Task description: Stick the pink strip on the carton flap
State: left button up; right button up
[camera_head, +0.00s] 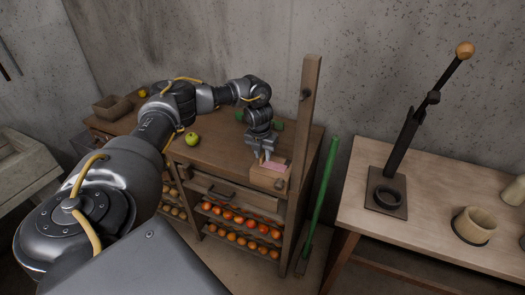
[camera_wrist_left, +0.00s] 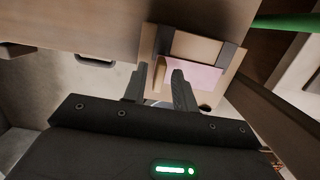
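A small brown carton (camera_head: 263,182) sits at the front right corner of the wooden cabinet top. The pink strip (camera_head: 278,167) lies across its top. In the left wrist view the strip (camera_wrist_left: 206,76) lies against the tan carton (camera_wrist_left: 196,48), between two dark bands. My left gripper (camera_head: 264,157) points down just over the carton, at the strip's left end. In the left wrist view its fingers (camera_wrist_left: 159,74) are apart, with a narrow tan edge visible between them. One finger overlaps the strip's left end; I cannot tell whether it touches. My right gripper is not in view.
A wooden post (camera_head: 301,150) stands right beside the carton, with a green pole (camera_head: 322,195) beyond. A green apple (camera_head: 192,139) and a wooden box (camera_head: 111,106) are on the cabinet top. Fruit racks (camera_head: 240,220) lie below. A lever press (camera_head: 388,190) stands on the right table.

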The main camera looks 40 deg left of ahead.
pick_arm(q)
jog(key=shift+o, duration=0.3)
jog(key=shift+r, duration=0.35)
jog(key=r, duration=0.1)
jog(key=r+b, duration=0.1)
jog(key=r, duration=0.2)
jog(key=shift+s+d+r, duration=0.1)
jog(key=shift+s+r, duration=0.2)
jog(key=shift+s, duration=0.05)
jog(key=r, duration=0.3)
jog(key=s+r+p, duration=0.1)
jog(key=r, duration=0.1)
jog(key=shift+d+r, duration=0.1)
jog(key=shift+r, duration=0.1)
